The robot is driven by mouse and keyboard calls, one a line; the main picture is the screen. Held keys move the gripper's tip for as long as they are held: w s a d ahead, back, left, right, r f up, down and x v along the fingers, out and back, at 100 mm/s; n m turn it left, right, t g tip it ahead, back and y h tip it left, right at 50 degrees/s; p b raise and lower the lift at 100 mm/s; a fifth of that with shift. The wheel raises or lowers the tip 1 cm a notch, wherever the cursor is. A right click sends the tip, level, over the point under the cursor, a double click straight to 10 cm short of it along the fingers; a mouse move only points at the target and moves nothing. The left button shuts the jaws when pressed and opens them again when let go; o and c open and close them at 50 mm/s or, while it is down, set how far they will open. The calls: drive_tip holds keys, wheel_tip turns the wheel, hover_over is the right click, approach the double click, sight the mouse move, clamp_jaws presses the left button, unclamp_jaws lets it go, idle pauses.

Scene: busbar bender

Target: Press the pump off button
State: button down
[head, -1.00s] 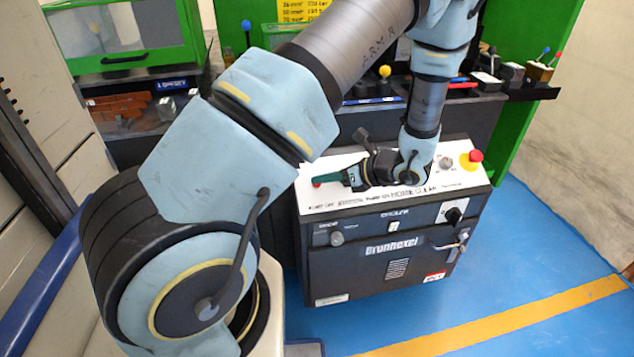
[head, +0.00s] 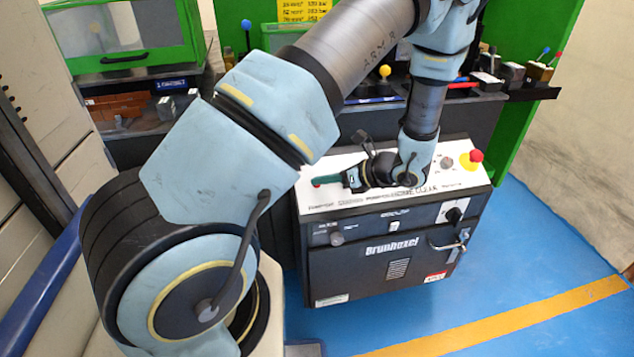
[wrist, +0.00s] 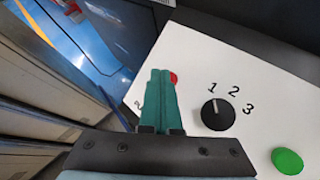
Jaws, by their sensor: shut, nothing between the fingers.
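The pump off button appears to be the small red button (head: 317,184) at the left end of the white control panel (head: 313,200). In the wrist view the red button (wrist: 174,78) shows just past the right fingertip and is partly hidden by it. My gripper (head: 321,180) is shut and empty, its teal fingers pointing left along the panel, with the tips at the button. The closed fingers also show in the wrist view (wrist: 161,73). I cannot tell whether the tips touch the button.
A black 1-2-3 selector knob (wrist: 217,114) and a green button (wrist: 287,161) sit on the panel near my fingers. A red mushroom button (head: 476,156) on a yellow base is at the panel's right end. Blue floor (head: 540,270) lies open to the right.

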idle(0.4)
drive_tip(key=shift+s+r+p, duration=0.4)
drive_tip(key=shift+r+p, duration=0.4)
drive_tip(key=shift+r, duration=0.1)
drive_tip(key=r+p, duration=0.1)
drive_tip(key=s+r+p, duration=0.1)
drive_tip(key=r, duration=0.1)
drive_tip(key=s+r+p, duration=0.1)
drive_tip(key=p, duration=0.1)
drive_tip(key=shift+s+d+r, duration=0.15)
drive_tip(key=shift+d, duration=0.05)
